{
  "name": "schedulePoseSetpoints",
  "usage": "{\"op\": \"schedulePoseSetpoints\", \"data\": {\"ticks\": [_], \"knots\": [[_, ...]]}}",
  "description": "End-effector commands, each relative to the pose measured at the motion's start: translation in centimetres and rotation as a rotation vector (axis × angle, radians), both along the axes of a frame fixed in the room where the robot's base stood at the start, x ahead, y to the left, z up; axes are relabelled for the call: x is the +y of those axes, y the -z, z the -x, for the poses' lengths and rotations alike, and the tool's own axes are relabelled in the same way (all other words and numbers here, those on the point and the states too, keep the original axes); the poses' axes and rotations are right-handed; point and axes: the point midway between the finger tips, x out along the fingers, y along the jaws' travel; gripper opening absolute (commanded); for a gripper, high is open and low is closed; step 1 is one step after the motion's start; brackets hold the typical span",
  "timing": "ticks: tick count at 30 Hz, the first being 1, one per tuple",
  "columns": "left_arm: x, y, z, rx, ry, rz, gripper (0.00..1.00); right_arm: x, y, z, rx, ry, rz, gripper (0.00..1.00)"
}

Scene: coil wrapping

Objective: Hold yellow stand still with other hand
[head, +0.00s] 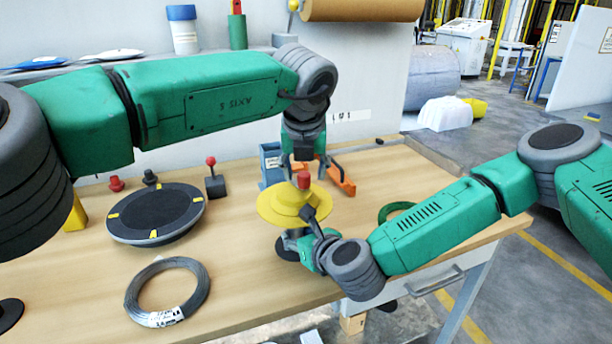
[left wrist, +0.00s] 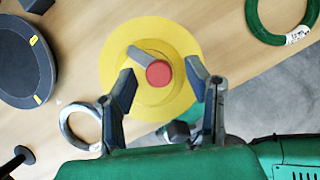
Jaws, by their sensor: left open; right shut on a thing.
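The yellow stand (head: 284,205) is a round yellow disc with a raised middle and a red knob (head: 304,180) on top, near the table's right part. It also shows in the left wrist view (left wrist: 118,50), with the red knob (left wrist: 159,73) and a grey bar beside it. My left gripper (head: 308,172) is open above the stand, its fingers on either side of the knob in the wrist view (left wrist: 163,92). My right gripper (head: 308,228) is at the stand's near right side, shut on the stand. Its fingertips are partly hidden.
A dark round turntable (head: 155,213) and a grey wire coil (head: 168,290) lie to the left. A green coil (head: 398,211) lies behind my right forearm. An orange-handled tool (head: 342,176) and a blue box (head: 270,163) are behind the stand.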

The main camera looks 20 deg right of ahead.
Motion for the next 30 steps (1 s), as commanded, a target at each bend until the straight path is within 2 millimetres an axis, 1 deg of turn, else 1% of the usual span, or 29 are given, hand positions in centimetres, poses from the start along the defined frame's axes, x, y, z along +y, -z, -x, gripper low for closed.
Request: {"op": "schedulePoseSetpoints", "data": {"ticks": [1, 6, 9, 13, 18, 27, 30], "knots": [[0.2, -1.1, 0.3, -0.004, 0.001, 0.002, 0.44, 0.0, -0.1, 0.0, -0.001, 0.001, 0.0, 0.0], [0.6, -4.6, 1.6, -0.004, 0.001, 0.002, 0.44, 0.0, -0.1, 0.0, -0.001, 0.001, 0.0, 0.0], [0.7, -6.4, 2.4, -0.003, 0.002, 0.001, 0.44, 0.0, -0.1, 0.0, -0.001, 0.001, 0.0, 0.0], [1.0, -8.1, 3.0, -0.001, 0.0, 0.001, 0.44, 0.0, 0.0, -0.1, -0.001, 0.001, 0.0, 0.0], [1.1, -9.2, 3.5, 0.001, 0.0, 0.001, 0.44, 0.0, 0.0, -0.1, -0.002, 0.001, 0.0, 0.0], [1.1, -9.2, 3.5, 0.001, 0.001, 0.0, 0.43, -0.1, -0.1, -0.1, -0.002, 0.001, 0.0, 0.0], [1.4, -9.2, 3.1, -0.017, 0.003, -0.01, 0.43, -0.1, -0.1, -0.1, -0.002, 0.001, 0.0, 0.0]]}}
